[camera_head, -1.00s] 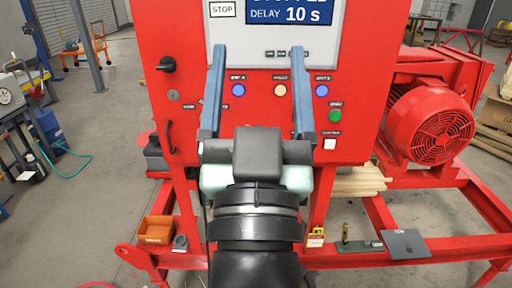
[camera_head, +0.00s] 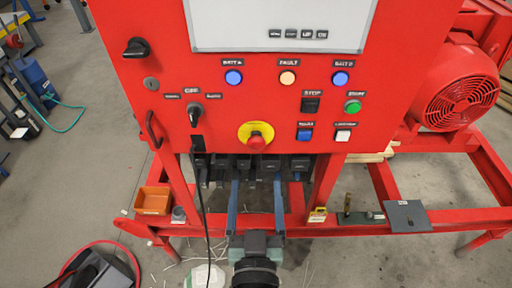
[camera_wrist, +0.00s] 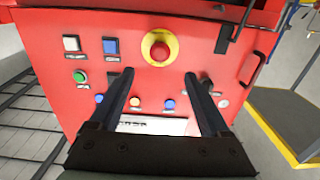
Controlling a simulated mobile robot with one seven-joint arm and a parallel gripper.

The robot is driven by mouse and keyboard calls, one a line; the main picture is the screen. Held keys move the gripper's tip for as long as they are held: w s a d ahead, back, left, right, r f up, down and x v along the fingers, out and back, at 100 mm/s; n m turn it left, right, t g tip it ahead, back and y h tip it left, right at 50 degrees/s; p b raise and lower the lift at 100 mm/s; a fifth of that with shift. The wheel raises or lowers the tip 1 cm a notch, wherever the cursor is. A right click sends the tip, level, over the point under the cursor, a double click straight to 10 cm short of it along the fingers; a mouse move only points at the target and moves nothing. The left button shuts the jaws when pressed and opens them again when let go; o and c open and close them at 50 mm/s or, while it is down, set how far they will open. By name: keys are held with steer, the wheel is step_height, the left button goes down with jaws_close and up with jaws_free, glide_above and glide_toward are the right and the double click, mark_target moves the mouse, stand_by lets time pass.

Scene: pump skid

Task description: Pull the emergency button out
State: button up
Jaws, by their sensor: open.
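The emergency button (camera_head: 256,141) is a red mushroom knob on a round yellow plate, low in the middle of the red control panel (camera_head: 225,110). In the wrist view the button (camera_wrist: 160,51) shows at the top centre, with the panel appearing upside down. My gripper (camera_head: 256,182) is open and empty, with two long blue-grey fingers parallel. In the head view it appears below the button. In the wrist view my gripper (camera_wrist: 159,76) has its fingertips to either side of and below the button in the picture, not around it. The exact depth gap is unclear.
A black selector switch (camera_head: 195,113) is left of the button; a blue push button (camera_head: 304,134) and white push button (camera_head: 342,135) are right. A black cable (camera_head: 203,205) hangs below the panel. An orange bin (camera_head: 153,200) and padlock (camera_head: 318,214) sit on the skid frame.

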mark_target(256, 147)
steer(key=w+p, duration=0.2)
steer(key=w, duration=0.8)
jaws_close()
stand_by(1.3)
